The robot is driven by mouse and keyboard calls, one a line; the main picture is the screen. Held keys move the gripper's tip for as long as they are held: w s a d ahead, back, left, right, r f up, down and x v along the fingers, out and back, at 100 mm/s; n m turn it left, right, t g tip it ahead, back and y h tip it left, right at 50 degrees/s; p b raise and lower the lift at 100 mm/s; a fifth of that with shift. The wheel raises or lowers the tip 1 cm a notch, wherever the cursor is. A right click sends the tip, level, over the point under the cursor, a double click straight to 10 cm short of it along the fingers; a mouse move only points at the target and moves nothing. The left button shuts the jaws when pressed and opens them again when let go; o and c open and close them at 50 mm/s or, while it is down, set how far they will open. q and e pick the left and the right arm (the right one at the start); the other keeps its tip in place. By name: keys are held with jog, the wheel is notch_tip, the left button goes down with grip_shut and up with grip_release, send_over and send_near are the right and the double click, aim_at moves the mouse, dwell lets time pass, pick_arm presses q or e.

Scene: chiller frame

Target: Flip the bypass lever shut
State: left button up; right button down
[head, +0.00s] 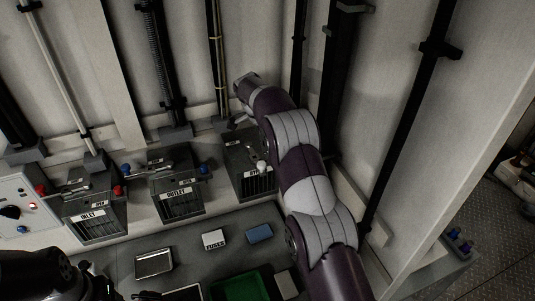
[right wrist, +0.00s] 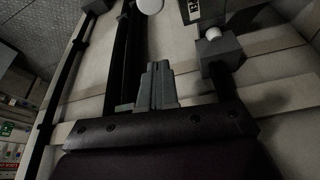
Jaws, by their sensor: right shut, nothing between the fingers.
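The bypass valve box (head: 248,180) is grey with a slatted front and a partly covered label, third from the left in the head view. A white ball (head: 261,167) shows at its front top, beside my right arm. In the right wrist view the label (right wrist: 192,10) is cut off at the top edge. One white ball (right wrist: 149,5) shows there near the fingers, another (right wrist: 213,33) on a grey block. I cannot tell which is the lever's knob, or the lever's angle. My right gripper (right wrist: 156,68) is shut and empty, below the nearer ball and apart from it in the picture.
The inlet box (head: 95,218) with red knobs and the outlet box (head: 180,199) with blue knobs stand to the left. Pipes rise behind. A grey shelf in front holds a fuses box (head: 214,239), a blue block (head: 259,233) and a green tray (head: 238,287).

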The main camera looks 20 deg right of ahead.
pick_arm(q)
notch_tip(320, 180, up, 5)
jog(key=p, duration=0.4)
jog(key=shift+r, duration=0.1)
pick_arm(e)
jog(key=f, duration=0.1)
jog(key=a+f, duration=0.1)
jog(key=f, duration=0.1)
jog(key=a+f, duration=0.1)
jog(key=shift+w+a+f, duration=0.1)
jog(key=shift+w+f, duration=0.2)
jog(key=shift+f, duration=0.1)
pick_arm(q)
jog(key=shift+d, duration=0.2)
